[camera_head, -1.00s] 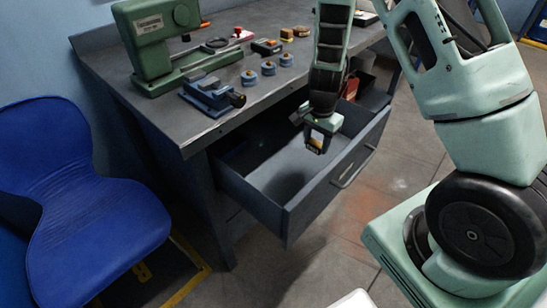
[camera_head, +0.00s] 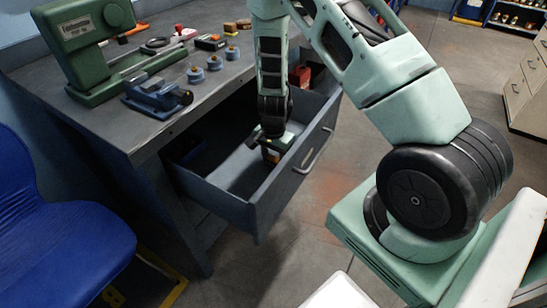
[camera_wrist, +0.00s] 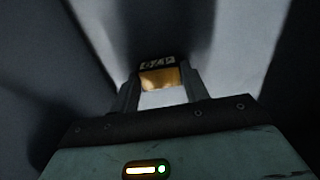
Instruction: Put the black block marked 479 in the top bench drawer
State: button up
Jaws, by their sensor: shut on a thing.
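The top bench drawer (camera_head: 225,203) is pulled open under the bench top, with its pale floor showing. My gripper (camera_head: 271,156) points down inside the drawer opening, near its front panel. In the wrist view, my gripper (camera_wrist: 160,96) is shut on the black block (camera_wrist: 157,64), which has a gold-orange face and a pale marking too blurred to read surely. The block sits between the fingertips, with the pale drawer floor behind it. I cannot tell whether it touches the floor. In the head view, the block is mostly hidden by the gripper.
The bench top (camera_head: 105,118) carries a green machine (camera_head: 85,50), a blue vise (camera_head: 157,95), several blue spools (camera_head: 213,62) and small blocks. A red thing (camera_head: 301,76) lies near the drawer's far end. A blue chair (camera_head: 55,225) stands at the left. Floor right of the drawer is clear.

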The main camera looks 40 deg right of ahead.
jog(key=shift+f, duration=0.15)
jog(key=o, duration=1.2)
